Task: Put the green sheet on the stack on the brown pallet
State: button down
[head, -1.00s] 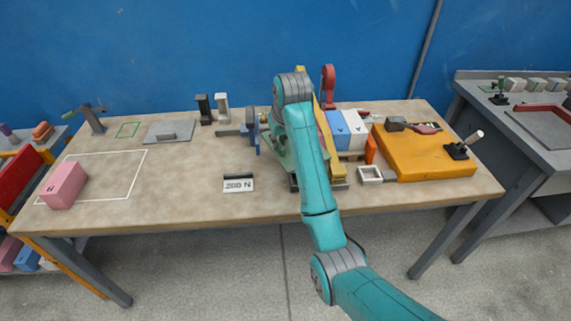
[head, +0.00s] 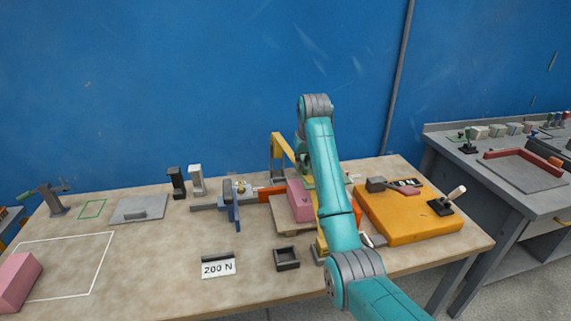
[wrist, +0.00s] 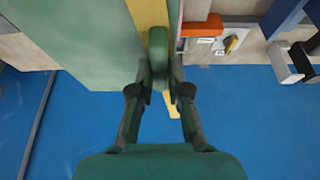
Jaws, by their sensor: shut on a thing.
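A broad pale green face, which looks like the green sheet (wrist: 70,45), stands on edge close to the fingers in the wrist view. The exact contact is hard to see. In the head view my arm hides the gripper and most of the sheet. A brown board (head: 281,212), perhaps the pallet, shows left of my arm with a pink block (head: 298,200) by it. I cannot make out the stack.
A yellow upright frame (head: 277,155) stands just left of my arm. A blue vise (head: 230,205), a dark tray (head: 287,257) and a "200 N" sign (head: 218,265) are to the left. An orange board (head: 408,215) holding small parts lies right.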

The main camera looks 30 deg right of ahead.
jog(key=shift+a+f, duration=0.1)
jog(key=shift+f, duration=3.2)
jog(key=shift+f, duration=0.55)
jog(key=c, duration=1.1)
grip_release()
jog(key=shift+o, duration=0.2)
jog(key=v, duration=1.2)
